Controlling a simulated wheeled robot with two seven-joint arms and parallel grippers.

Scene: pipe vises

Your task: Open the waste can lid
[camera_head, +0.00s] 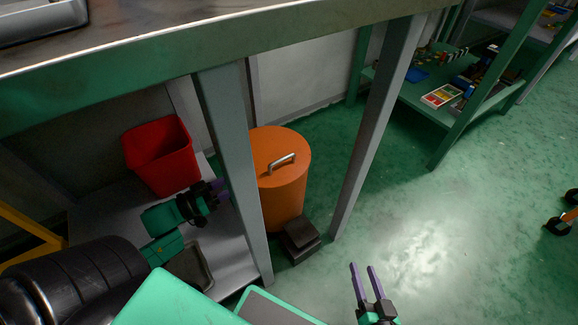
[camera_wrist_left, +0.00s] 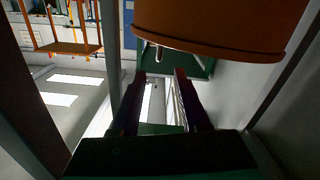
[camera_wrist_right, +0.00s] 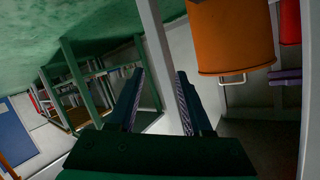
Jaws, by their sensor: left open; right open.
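The orange waste can (camera_head: 283,190) stands on the floor under the table. Its round lid (camera_head: 270,143) lies flat on top, shut, with a metal bar handle (camera_head: 282,162). A dark block like a pedal (camera_head: 300,240) sits at its foot. My left gripper (camera_head: 222,188) is left of the can, partly behind a table leg, apart from the handle. In the left wrist view its fingers (camera_wrist_left: 160,75) are open and empty, with the can (camera_wrist_left: 220,25) beyond. My right gripper (camera_head: 366,266) is open and empty, lower right of the can. The right wrist view shows the can (camera_wrist_right: 235,35) inverted.
Grey table legs rise left (camera_head: 232,170) and right (camera_head: 375,130) of the can. A red bin (camera_head: 162,155) stands on the lower shelf at left. The green floor (camera_head: 430,240) at right is mostly clear.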

